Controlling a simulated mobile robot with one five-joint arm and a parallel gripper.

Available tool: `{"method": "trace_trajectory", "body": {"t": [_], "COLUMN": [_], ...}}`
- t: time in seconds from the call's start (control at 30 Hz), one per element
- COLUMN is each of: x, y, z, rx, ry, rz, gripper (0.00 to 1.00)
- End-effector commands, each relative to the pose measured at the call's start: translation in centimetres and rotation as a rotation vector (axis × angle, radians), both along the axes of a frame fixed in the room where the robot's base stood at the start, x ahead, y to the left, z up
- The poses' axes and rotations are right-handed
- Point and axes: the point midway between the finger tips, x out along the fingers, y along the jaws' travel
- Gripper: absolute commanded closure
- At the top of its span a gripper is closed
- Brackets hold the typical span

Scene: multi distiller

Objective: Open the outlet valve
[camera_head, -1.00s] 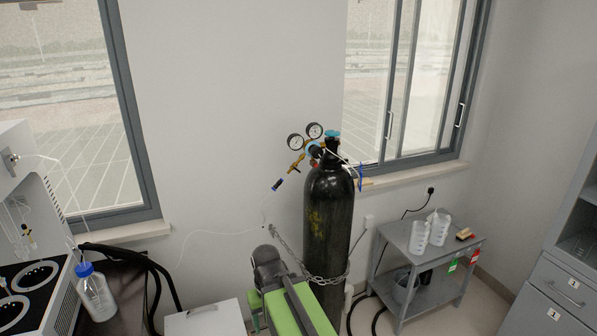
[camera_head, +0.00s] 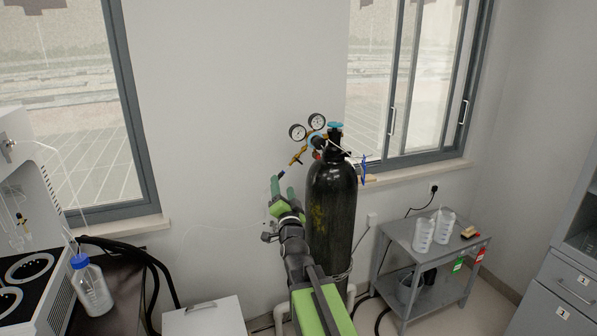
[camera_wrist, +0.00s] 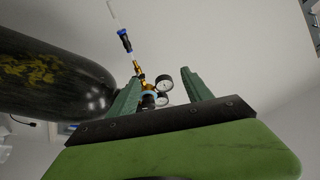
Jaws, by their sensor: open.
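A black gas cylinder (camera_head: 331,205) stands against the wall and also shows on the left of the wrist view (camera_wrist: 50,75). Its top has a teal handwheel (camera_head: 335,125) and a brass regulator with two round gauges (camera_head: 307,127). A brass outlet fitting (camera_head: 298,156) angles down left from the regulator; I cannot tell which part of it is the outlet valve's handle. My gripper (camera_head: 283,190) is open and empty, below and left of this fitting, beside the cylinder. In the wrist view, the regulator (camera_wrist: 146,84) shows between the parted fingers, beyond them, with a dark blue hose end (camera_wrist: 124,40).
A grey cart (camera_head: 423,247) with beakers (camera_head: 424,235) stands right of the cylinder. A bottle with a blue cap (camera_head: 90,285) stands on the dark bench at left. A white box (camera_head: 205,318) is low in front. The wall left of the regulator is clear.

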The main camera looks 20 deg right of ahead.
Motion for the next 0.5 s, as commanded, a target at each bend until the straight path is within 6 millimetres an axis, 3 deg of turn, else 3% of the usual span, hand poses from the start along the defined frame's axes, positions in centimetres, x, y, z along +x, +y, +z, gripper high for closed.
{"method": "trace_trajectory", "body": {"t": [0.03,0.2,0.37,0.5], "x": [-0.3,-1.1,-1.0,0.6], "y": [-2.6,-6.1,-6.5,-6.9], "z": [-1.7,-3.1,-2.8,-2.1], "rx": [0.007,0.007,0.005,0.004], "ry": [-0.030,-0.023,-0.021,-0.020], "rz": [-0.039,-0.083,-0.088,-0.088], "gripper": [0.42,0.42,0.42,0.42]}}
